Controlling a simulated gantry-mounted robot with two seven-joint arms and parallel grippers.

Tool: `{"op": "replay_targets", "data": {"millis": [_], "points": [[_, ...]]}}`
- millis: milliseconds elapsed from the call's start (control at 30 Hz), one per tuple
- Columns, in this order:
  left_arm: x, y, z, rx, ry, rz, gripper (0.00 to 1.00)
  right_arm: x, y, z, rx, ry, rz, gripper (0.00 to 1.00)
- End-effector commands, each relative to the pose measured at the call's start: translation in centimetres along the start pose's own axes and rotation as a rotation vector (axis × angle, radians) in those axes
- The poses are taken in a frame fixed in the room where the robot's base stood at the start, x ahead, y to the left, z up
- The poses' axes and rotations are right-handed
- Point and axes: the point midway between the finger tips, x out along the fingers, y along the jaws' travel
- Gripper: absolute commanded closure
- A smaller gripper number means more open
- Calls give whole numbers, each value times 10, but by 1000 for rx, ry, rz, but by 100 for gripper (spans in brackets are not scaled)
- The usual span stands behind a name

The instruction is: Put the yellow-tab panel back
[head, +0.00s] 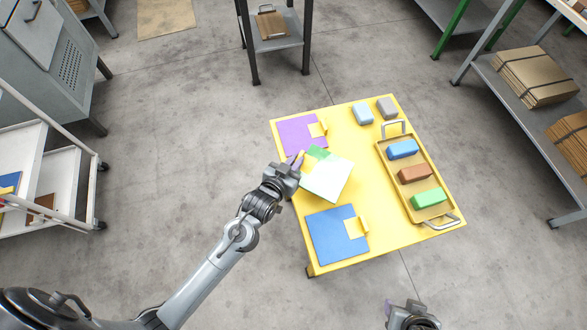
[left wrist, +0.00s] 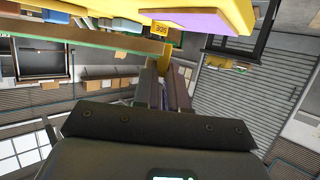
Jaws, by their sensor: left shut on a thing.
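My left gripper (head: 294,163) is shut on the yellow tab of a pale green-white panel (head: 327,176). The panel is tilted above the left middle of the yellow table (head: 385,238), with a darker green patch (head: 318,152) at its far edge. In the left wrist view, the tab (left wrist: 166,52) is between the fingers and a long green edge (left wrist: 90,40) runs to the left. A purple panel (head: 295,134) and a blue panel (head: 332,236), each with a yellow tab, lie on the table. My right gripper (head: 410,318) is at the bottom edge, its fingers unclear.
A yellow tray (head: 434,214) with two handles holds blue, brown and green blocks. Light blue and grey blocks (head: 387,107) stand at the far end.

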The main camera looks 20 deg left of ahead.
Motion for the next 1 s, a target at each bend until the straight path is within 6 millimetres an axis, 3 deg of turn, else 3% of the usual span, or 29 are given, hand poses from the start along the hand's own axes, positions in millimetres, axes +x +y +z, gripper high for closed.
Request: {"op": "replay_targets", "data": {"millis": [233, 500, 933, 967, 1000], "points": [[4, -5, 8, -2, 2, 1, 100, 4, 0, 2, -2, -1, 2, 52], [15, -6, 38, -1, 0, 1, 100, 17, 0, 6, -1, -1, 1, 52], [16, -6, 42, -1, 2, 1, 100, 16, -2, 5, 6, 0, -5, 52], [16, -6, 42, -1, 2, 1, 87, 16, -2, 5, 6, 0, -5, 52], [16, -6, 42, -1, 2, 1, 80, 16, -2, 5, 6, 0, -5, 52]]}}
